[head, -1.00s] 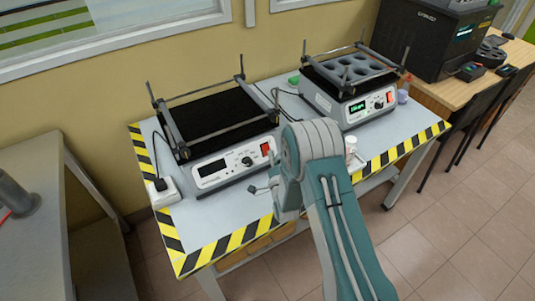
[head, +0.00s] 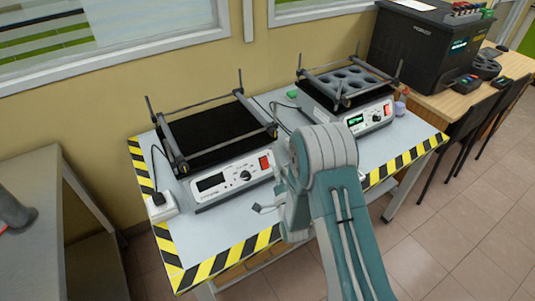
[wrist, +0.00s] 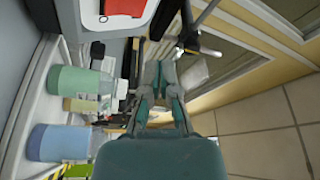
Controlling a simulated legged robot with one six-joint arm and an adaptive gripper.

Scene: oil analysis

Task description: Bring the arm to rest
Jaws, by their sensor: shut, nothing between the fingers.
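My arm (head: 340,215) reaches up from the bottom of the head view, folded at its grey joint in front of the table. My gripper (wrist: 160,66) shows in the wrist view, with its two teal fingers shut and nothing between them. In the head view most of the gripper is hidden behind the arm.
A hazard-striped table (head: 222,232) carries a black-topped shaker (head: 215,135) and a second shaker with a round-holed rack (head: 350,82). A black machine (head: 425,42) stands at the right. The wrist view shows a green bottle (wrist: 80,80) and a blue bottle (wrist: 60,143).

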